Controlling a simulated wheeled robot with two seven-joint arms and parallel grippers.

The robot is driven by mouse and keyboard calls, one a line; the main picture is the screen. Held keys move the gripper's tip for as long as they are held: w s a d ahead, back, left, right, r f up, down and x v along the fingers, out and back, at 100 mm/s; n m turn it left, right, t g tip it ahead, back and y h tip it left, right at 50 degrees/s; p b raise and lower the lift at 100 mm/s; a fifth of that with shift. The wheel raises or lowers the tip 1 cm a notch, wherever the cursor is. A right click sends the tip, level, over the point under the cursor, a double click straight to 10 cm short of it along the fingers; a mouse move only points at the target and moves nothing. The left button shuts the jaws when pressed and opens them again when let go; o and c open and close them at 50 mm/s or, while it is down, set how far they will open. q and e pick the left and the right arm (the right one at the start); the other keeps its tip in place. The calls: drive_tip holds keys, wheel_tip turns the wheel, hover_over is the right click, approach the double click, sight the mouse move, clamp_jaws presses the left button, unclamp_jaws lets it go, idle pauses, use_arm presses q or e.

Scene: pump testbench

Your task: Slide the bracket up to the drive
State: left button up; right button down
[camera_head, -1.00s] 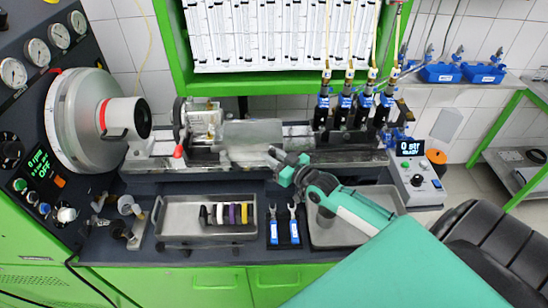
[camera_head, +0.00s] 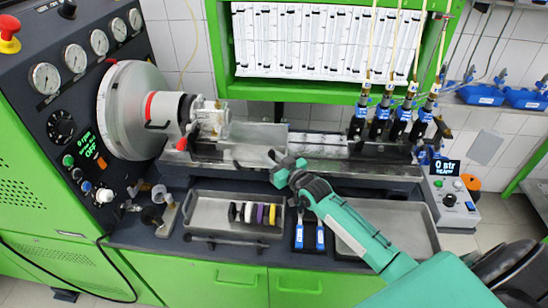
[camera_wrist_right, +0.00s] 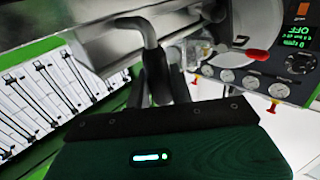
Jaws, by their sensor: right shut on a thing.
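The bracket (camera_head: 211,122), a metal mount with a small silvery pump body, sits on the bench rail at the left, close against the drive (camera_head: 174,110). I cannot tell whether they touch. The drive is a round grey housing with a red-ringed, light hub. My right gripper (camera_head: 277,158) is in front of the rail, right of the bracket. In the right wrist view, its fingers (camera_wrist_right: 160,88) are shut on a grey bent handle (camera_wrist_right: 146,32); how the handle joins the bracket is unclear. My left gripper is not in view.
A metal tray with dark, white, purple and yellow rings (camera_head: 255,213) lies in front of the rail. An empty tray (camera_head: 405,222) is under my right arm. Several injectors (camera_head: 380,122) stand at the rail's right end. The rail's middle (camera_head: 315,140) is clear.

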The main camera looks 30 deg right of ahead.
drive_tip(key=c, duration=1.4)
unclamp_jaws()
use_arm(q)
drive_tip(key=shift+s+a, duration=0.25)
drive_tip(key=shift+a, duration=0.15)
use_arm(e)
drive_tip(key=shift+o, duration=0.6)
drive_tip(key=shift+s, duration=0.1)
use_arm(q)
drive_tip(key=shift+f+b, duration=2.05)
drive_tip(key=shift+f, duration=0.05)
use_arm(e)
drive_tip(key=v, duration=1.3)
drive_tip(key=shift+s, duration=0.35)
